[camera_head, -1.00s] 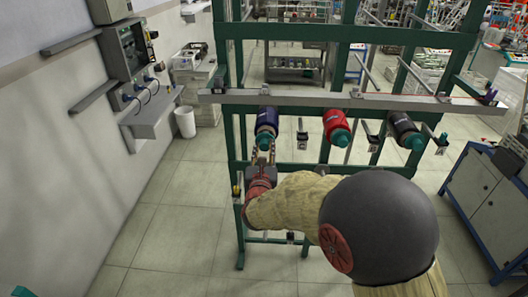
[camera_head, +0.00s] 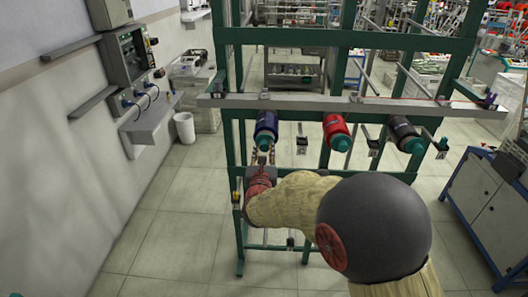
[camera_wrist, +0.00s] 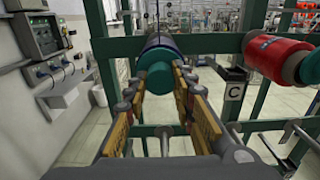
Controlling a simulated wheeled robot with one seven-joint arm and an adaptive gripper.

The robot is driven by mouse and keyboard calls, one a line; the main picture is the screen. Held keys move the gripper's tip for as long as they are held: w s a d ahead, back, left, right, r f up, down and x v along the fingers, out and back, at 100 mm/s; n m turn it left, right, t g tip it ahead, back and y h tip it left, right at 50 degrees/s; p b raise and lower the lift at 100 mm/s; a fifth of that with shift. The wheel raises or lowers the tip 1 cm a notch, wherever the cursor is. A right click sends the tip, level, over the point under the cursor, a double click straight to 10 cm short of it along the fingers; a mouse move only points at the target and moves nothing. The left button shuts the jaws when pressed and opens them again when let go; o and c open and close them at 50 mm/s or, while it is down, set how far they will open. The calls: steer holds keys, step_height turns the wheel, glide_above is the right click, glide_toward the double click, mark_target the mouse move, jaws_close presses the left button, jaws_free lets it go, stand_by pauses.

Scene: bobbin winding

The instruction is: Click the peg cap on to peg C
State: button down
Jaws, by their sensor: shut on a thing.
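My gripper (camera_head: 264,157) is shut on a teal round cap, which I take to be the peg cap (camera_wrist: 155,82). The cap is at the near end of a dark blue bobbin (camera_head: 265,124) on the rack's left peg. In the wrist view the fingers hold the cap from both sides, and the blue bobbin (camera_wrist: 157,41) is right behind it. A plate marked C (camera_wrist: 233,92) hangs just right of this bobbin. The peg is hidden behind the cap and bobbin, so I cannot tell whether the cap is fully seated.
A red bobbin (camera_head: 336,127) and a black bobbin (camera_head: 402,130), both with teal ends, are to the right on the green rack (camera_head: 350,37). A grey rail (camera_head: 225,101) crosses above them. A wall shelf (camera_head: 150,120) and white bin (camera_head: 184,127) are at left, with clear floor between.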

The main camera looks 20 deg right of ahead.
steer(key=shift+w+d, duration=0.1)
steer(key=shift+w, duration=0.25)
stand_by(0.5)
steer(key=c, duration=1.4)
jaws_free()
steer(key=shift+s, duration=0.1)
